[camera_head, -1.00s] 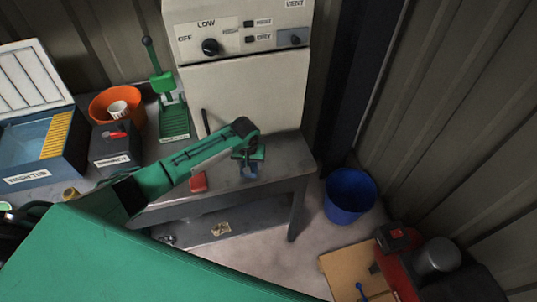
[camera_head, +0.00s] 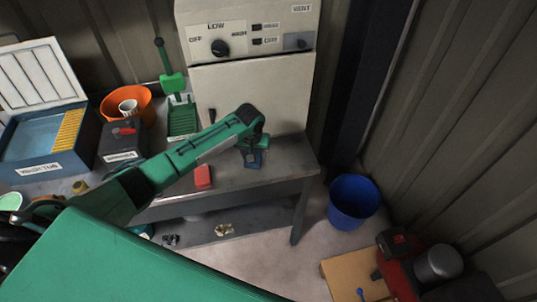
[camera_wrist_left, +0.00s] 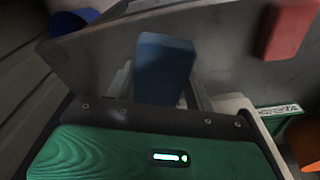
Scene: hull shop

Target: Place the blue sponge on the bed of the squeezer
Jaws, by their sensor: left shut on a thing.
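The blue sponge (camera_wrist_left: 165,68) is between the fingers of my left gripper (camera_wrist_left: 160,90) in the left wrist view. In the head view the left gripper (camera_head: 252,153) is over the right part of the bench, and the blue sponge (camera_head: 254,160) shows at its fingertips. The gripper is shut on the sponge; whether the sponge touches the bench is unclear. The squeezer (camera_head: 181,117) is green with an upright lever and a ribbed bed, and stands at the back of the bench, left of the gripper. Its bed is empty. My right gripper is not in view.
A red block (camera_head: 203,177) lies on the bench (camera_head: 285,160) left of the gripper; it also shows in the left wrist view (camera_wrist_left: 288,32). A white machine (camera_head: 250,90) stands behind. The wash tub (camera_head: 45,145), orange bowl (camera_head: 107,108) and dark box (camera_head: 121,140) are at left. A blue bucket (camera_head: 353,201) is on the floor.

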